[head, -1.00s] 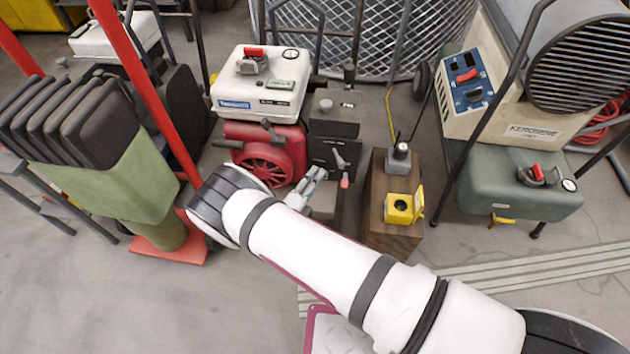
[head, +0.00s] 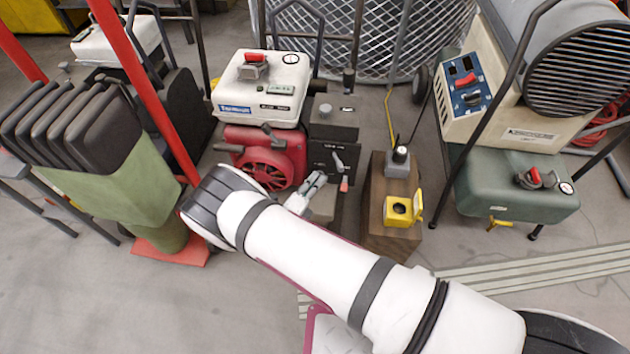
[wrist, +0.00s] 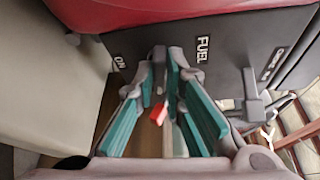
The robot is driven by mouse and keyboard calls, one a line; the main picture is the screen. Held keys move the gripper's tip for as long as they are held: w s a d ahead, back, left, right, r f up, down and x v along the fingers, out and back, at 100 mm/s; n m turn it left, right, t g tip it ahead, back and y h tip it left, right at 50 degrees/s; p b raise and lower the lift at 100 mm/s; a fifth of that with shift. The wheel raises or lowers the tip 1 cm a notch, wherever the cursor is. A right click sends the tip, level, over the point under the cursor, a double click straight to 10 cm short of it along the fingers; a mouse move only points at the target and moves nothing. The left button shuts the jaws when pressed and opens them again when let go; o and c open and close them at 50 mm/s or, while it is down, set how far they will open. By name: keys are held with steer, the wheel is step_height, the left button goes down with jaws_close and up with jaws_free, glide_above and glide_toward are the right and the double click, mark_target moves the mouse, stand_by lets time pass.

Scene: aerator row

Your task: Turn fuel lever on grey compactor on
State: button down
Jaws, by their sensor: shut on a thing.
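The grey compactor's dark engine panel (wrist: 226,72) fills the middle of the wrist view, with a "FUEL" label (wrist: 202,48) and an "ON" label (wrist: 119,62) to its left. My gripper (wrist: 167,58) is at the panel, its teal-padded fingers closed around the fuel lever. The lever's red end (wrist: 158,112) shows between the fingers; the rest is mostly hidden, so its exact angle is hard to tell. In the head view my gripper (head: 313,186) is low in front of the engine, below the red shroud (head: 262,155) and white tank (head: 261,86).
A grey lever (wrist: 252,92) by another label is close right of my fingers. A wooden post (head: 391,228) with a yellow box (head: 402,209) stands right of the gripper. A kerosene heater (head: 515,185) is farther right; a red stand (head: 172,247) is left.

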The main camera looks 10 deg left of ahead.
steer(key=m+y+p, duration=0.2)
steer(key=m+p, duration=0.1)
steer(key=p, duration=0.2)
steer(key=m+g+y+p, duration=0.1)
steer(key=m+y+p, duration=0.1)
steer(key=m+p, duration=0.2)
steer(key=d+m+g+y+p, duration=0.1)
steer(key=m+y+p, duration=0.1)
steer(key=m+p, duration=0.2)
steer(key=shift+s+r+y+p, duration=0.1)
steer(key=shift+r+y+p, duration=0.25)
steer(key=shift+p, duration=0.75)
steer(key=shift+a+m, duration=0.1)
steer(key=shift+m, duration=0.3)
steer(key=c, duration=1.7)
jaws_free()
steer(key=shift+o, duration=0.2)
steer(key=v, duration=1.2)
steer(key=shift+r, duration=0.1)
